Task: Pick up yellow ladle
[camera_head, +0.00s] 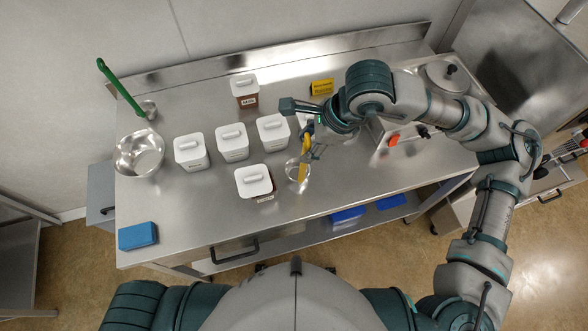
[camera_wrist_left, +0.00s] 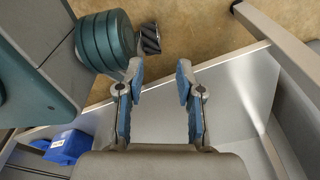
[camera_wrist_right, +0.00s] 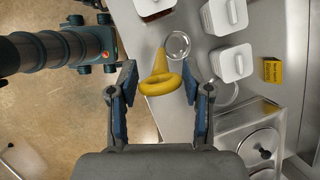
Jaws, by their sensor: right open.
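The yellow ladle (camera_head: 303,171) stands near the front middle of the steel table, its handle rising toward my right gripper (camera_head: 313,147). In the right wrist view, the looped end of the yellow handle (camera_wrist_right: 160,85) lies between the open fingers of my right gripper (camera_wrist_right: 158,77). I cannot tell whether either finger touches it. A round shiny rim (camera_wrist_right: 177,45) shows beside the handle's lower end.
Several white lidded containers (camera_head: 232,141) stand left of the ladle. A green ladle (camera_head: 120,88) and a steel bowl (camera_head: 139,155) are at the left. A blue block (camera_head: 138,236) lies at the front left corner. A steel unit with a lidded pot (camera_head: 444,78) stands at the right.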

